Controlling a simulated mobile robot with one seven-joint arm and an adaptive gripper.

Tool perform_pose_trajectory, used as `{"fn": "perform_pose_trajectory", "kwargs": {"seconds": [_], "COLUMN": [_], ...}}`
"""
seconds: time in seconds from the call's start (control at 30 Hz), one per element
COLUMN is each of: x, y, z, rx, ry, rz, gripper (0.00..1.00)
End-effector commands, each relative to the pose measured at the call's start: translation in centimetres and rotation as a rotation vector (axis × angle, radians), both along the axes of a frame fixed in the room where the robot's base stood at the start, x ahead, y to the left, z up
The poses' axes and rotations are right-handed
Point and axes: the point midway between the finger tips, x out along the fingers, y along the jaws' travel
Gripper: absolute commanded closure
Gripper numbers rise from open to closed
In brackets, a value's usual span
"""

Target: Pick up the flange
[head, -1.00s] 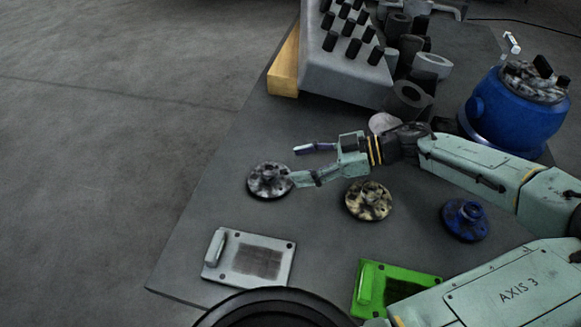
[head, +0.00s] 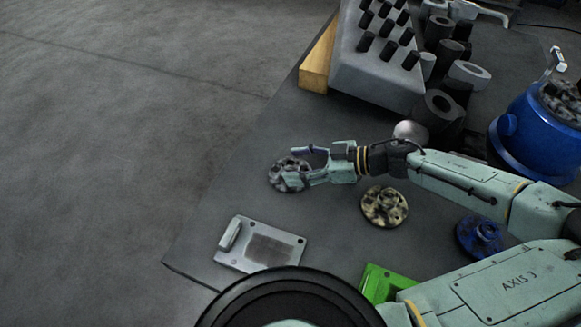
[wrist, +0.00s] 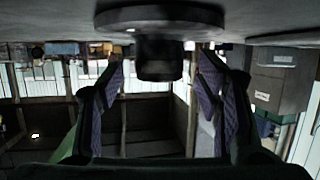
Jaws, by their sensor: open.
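Three flanges lie in a row on the dark table. The leftmost is a grey mottled flange (head: 284,175), the middle one is a yellowish mottled flange (head: 384,206), and the right one is a blue flange (head: 480,239). My gripper (head: 316,165) is at the grey flange, its fingers overlapping that flange's right part in the head view. In the wrist view my open gripper (wrist: 160,92) has its two fingers apart, with the dark hub of a flange (wrist: 160,55) between and beyond them. The flange's disc spans the top of that view. Contact cannot be told.
A grey plate with a handle (head: 258,245) and a green plate (head: 377,284) lie nearer. A block with several black pegs (head: 345,75), dark cylinders (head: 437,112) and a blue round housing (head: 530,135) stand behind. Table left of the grey flange is narrow.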

Motion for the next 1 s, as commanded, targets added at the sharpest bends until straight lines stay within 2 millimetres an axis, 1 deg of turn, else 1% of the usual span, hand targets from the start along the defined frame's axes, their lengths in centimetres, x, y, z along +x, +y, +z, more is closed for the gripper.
{"fn": "perform_pose_trajectory", "kwargs": {"seconds": [0.03, 0.13, 0.4, 0.43, 1.0], "x": [0.1, 0.4, 0.5, 0.5, 0.5], "y": [0.8, 1.6, 1.9, 1.9, 1.9], "z": [0.1, -0.4, -0.7, -0.7, -0.7], "rx": [0.003, 0.001, -0.001, -0.001, -0.001], "ry": [0.0, 0.0, -0.001, -0.001, -0.001], "rz": [0.003, 0.0, -0.003, -0.003, -0.003], "gripper": [0.41, 0.41, 0.41, 0.42, 0.8]}}
